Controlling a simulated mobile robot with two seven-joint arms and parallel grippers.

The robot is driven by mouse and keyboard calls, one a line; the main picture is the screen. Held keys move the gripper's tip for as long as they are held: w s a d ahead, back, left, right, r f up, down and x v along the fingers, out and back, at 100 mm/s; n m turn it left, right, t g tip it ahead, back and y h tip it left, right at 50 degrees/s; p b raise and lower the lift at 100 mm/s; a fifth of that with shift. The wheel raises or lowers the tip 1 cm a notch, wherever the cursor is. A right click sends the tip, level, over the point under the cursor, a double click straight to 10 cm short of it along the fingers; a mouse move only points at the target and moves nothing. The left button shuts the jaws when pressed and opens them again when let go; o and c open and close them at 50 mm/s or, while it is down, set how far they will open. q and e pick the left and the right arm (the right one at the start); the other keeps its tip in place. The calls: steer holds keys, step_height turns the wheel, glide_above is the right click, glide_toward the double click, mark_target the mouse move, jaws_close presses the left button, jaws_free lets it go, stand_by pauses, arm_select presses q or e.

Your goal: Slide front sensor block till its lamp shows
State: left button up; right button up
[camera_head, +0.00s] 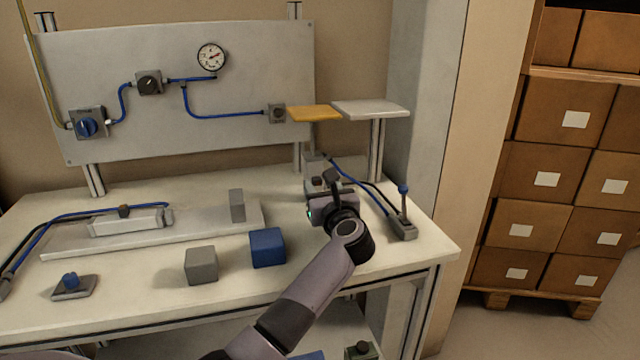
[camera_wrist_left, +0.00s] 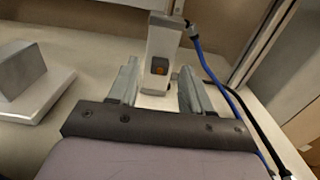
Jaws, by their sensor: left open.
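A small dark sensor block (camera_wrist_left: 159,66) with a dull orange spot sits on a pale, narrow body (camera_wrist_left: 163,44) in the left wrist view. I cannot tell whether the spot is lit. My left gripper (camera_wrist_left: 160,74) is open, its two fingers on either side of the pale body near the block. I cannot tell whether they touch it. In the head view my left gripper (camera_head: 325,182) is at the table's right part and hides much of this unit. Another dark block (camera_head: 123,211) with an orange spot sits on a white cylinder (camera_head: 130,224) at the left.
A grey cube (camera_head: 201,265) and a blue cube (camera_head: 267,247) stand left of my arm. A lever unit (camera_head: 404,222) with hoses stands to the right. A yellow plate (camera_head: 315,113) and a white shelf (camera_head: 370,109) are above and behind. The front right table top is clear.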

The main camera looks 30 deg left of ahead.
mark_target(315, 164)
arm_select(q)
steer(key=shift+w+a, duration=0.5)
steer(key=shift+a, duration=0.05)
jaws_close()
steer(key=shift+r+p, duration=0.95)
steer(key=shift+r, duration=0.75)
steer(key=shift+f, duration=0.1)
jaws_free()
steer(key=shift+d, duration=0.1)
